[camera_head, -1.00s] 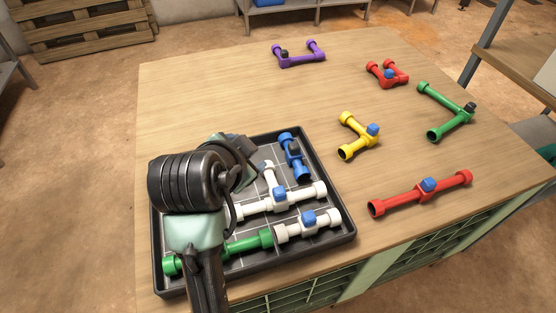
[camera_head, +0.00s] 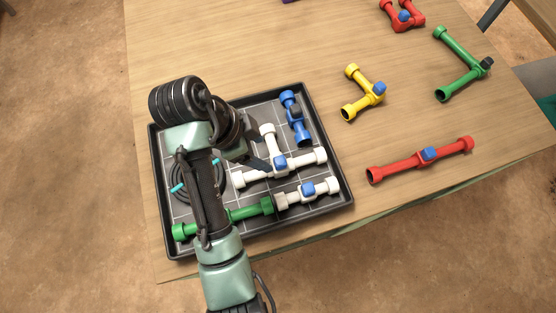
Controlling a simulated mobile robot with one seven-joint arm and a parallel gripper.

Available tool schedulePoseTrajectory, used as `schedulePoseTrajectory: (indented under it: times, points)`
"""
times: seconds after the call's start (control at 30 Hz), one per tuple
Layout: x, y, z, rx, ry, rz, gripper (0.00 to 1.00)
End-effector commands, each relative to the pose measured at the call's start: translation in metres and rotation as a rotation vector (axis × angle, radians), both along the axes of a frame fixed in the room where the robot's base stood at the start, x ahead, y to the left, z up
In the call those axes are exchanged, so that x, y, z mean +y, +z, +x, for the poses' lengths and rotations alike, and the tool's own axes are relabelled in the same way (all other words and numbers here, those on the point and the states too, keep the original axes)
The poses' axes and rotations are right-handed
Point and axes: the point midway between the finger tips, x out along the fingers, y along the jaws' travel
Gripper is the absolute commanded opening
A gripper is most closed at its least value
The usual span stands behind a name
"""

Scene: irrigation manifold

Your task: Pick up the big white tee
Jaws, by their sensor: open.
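The big white tee (camera_head: 303,160) lies in the black tray (camera_head: 340,172). It has a long run, a stem pointing away from me and a blue cap at the joint. My gripper (camera_head: 261,160) is open just left of the stem, above or beside the tee. The fingers are dark and partly hidden by my wrist, so I cannot tell whether they touch the tee. My arm reaches in from the front and covers part of the tray's left half.
A smaller white fitting (camera_head: 318,188) and a green pipe (camera_head: 245,213) lie in front of the tee. A blue fitting (camera_head: 297,120) lies behind it. A dark coil (camera_head: 183,178) is at the left. Yellow (camera_head: 362,95), red (camera_head: 420,160) and green (camera_head: 463,65) fittings lie on the table.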

Motion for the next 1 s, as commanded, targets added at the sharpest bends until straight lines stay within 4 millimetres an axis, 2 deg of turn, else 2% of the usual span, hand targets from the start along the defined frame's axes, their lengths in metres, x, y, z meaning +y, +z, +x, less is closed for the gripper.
schedulePoseTrajectory:
  times: [0.03, 0.13, 0.57, 0.9, 1.0]
  points:
    - [-0.003, -0.013, 0.001, -0.001, -0.001, 0.0, 0.7]
    - [-0.007, -0.024, 0.003, -0.002, -0.001, 0.001, 0.7]
    - [-0.016, -0.039, 0.006, -0.003, 0.001, 0.001, 0.7]
    - [-0.035, -0.076, 0.012, 0.0, 0.001, 0.001, 0.7]
    - [-0.036, -0.079, 0.012, -0.002, 0.001, 0.002, 0.7]
